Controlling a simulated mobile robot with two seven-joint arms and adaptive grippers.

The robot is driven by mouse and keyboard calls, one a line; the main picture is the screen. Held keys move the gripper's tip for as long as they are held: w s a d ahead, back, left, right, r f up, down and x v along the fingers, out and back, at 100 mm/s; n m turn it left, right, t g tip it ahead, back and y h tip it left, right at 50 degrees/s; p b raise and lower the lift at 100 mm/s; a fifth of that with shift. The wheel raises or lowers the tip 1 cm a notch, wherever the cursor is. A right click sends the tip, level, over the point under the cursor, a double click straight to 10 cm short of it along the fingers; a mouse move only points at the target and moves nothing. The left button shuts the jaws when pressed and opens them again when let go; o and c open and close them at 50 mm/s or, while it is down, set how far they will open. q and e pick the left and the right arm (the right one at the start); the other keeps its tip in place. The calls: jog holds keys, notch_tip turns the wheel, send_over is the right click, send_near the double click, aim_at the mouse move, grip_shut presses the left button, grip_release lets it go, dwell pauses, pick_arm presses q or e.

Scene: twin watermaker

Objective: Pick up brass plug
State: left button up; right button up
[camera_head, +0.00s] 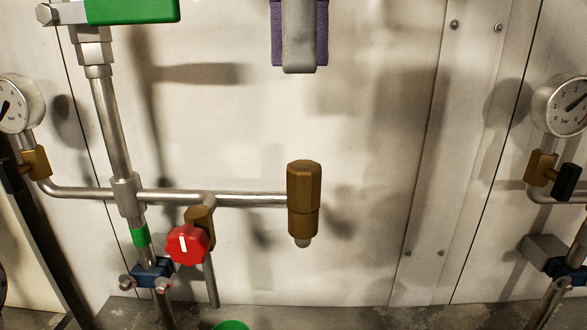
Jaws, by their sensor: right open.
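A brass fitting (303,188), the only part that matches the brass plug, stands upright at the right end of a horizontal steel pipe (250,200). It has a hexagonal upper body and a narrower lower section. A short pale silver tip (303,243) shows below it. I cannot tell whether the plug is this whole piece or only its lower section. Nothing touches it except the pipe.
A red knob (188,245) and brass valve sit left of the fitting. Gauges (18,103) (562,104) stand at both sides. A green block (132,10) is at the top left. The wall right of the fitting is clear.

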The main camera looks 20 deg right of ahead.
aim_at(305, 165)
jog(key=shift+s+f, duration=0.2)
jog(key=shift+f, duration=0.2)
jog(key=f, duration=1)
jog(key=shift+d, duration=0.2)
grip_shut()
